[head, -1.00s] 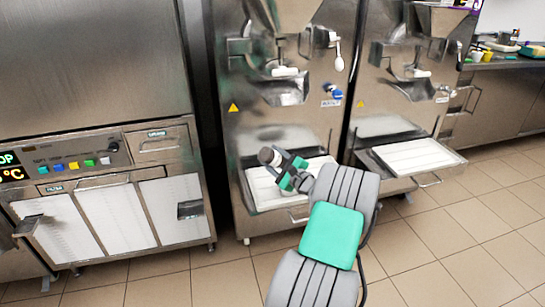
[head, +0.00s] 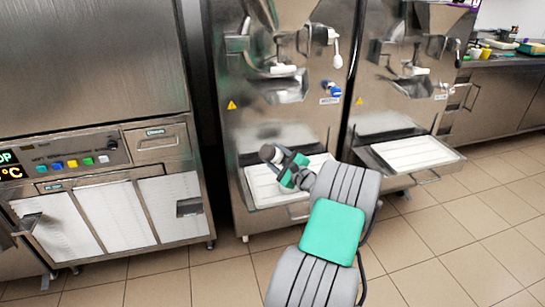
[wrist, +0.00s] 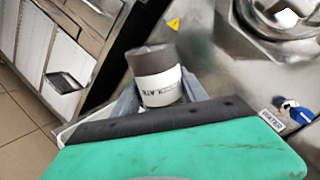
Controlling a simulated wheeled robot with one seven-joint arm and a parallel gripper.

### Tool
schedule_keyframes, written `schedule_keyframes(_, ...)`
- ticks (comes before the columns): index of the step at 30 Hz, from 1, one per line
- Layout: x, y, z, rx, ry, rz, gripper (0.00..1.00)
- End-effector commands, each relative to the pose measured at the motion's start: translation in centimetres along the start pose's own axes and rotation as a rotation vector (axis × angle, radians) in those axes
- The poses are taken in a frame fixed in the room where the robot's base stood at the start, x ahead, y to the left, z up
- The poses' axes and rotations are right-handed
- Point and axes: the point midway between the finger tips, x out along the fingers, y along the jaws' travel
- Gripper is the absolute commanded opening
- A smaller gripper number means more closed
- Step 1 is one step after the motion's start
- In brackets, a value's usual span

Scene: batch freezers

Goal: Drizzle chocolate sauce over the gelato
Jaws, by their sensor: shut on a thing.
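My gripper (head: 282,163) is shut on a bottle with a dark brown cap and a white label. In the head view the bottle (head: 268,152) points up and to the left, tilted, in front of the middle machine's tray. In the wrist view the bottle (wrist: 158,76) sits between the grey fingers, and part of its lettering reads "LATE". The rest of the bottle is hidden by my gripper. I cannot see any gelato in these frames.
Two steel batch freezers (head: 250,125) stand ahead, each with a white-lined tray (head: 415,153) low in front. A steel cabinet with coloured buttons (head: 72,164) stands at left. A counter (head: 505,62) with small items is at far right. Tiled floor is clear at lower right.

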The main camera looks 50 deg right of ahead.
Motion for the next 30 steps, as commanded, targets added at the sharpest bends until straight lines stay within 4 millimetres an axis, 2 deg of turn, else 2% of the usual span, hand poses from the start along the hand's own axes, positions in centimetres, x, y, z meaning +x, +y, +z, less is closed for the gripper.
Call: schedule_keyframes(30, -1.5, -2.6, -3.0, -0.003, 0.0, -0.001, 0.02)
